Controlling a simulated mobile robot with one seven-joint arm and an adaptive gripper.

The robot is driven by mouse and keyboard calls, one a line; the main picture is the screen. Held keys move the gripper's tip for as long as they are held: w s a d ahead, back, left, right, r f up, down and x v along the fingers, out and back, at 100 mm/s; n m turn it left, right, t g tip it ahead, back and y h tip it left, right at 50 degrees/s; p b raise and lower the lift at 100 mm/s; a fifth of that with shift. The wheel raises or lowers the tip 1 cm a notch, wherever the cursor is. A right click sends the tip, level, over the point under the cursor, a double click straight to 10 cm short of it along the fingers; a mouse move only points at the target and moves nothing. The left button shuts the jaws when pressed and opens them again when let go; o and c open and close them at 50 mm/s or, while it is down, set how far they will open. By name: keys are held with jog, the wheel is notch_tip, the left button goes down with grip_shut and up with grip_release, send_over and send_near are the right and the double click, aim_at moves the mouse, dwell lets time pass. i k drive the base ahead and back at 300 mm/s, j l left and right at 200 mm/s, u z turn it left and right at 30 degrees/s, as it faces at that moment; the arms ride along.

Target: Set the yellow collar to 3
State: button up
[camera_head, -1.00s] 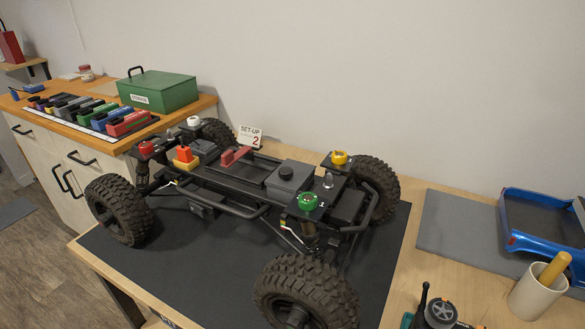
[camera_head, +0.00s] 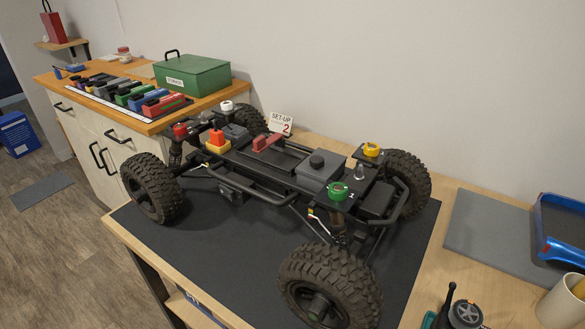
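The yellow collar (camera_head: 372,149) sits on top of a black mount at the far right corner of the crawler chassis (camera_head: 287,165), near the far right wheel. Its setting marks are too small to read. A green collar (camera_head: 338,190) is at the near right corner, a red collar (camera_head: 180,130) at the near left and a white collar (camera_head: 227,106) at the far left. A set-up card (camera_head: 281,124) showing a 2 stands behind the chassis. My gripper is not in view.
The crawler stands on a dark mat (camera_head: 225,246) on a wooden bench. A blue body shell (camera_head: 560,240), a cup (camera_head: 562,305) and a transmitter (camera_head: 462,313) are at the right. A green box (camera_head: 192,76) and coloured blocks lie on the left counter.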

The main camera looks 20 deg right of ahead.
aim_at(368, 152)
jog(key=i+j+z, duration=0.25)
jog(key=z, duration=0.2)
jog(key=i+j+z, duration=0.15)
jog(key=j+z, duration=0.3)
jog(key=l, duration=0.1)
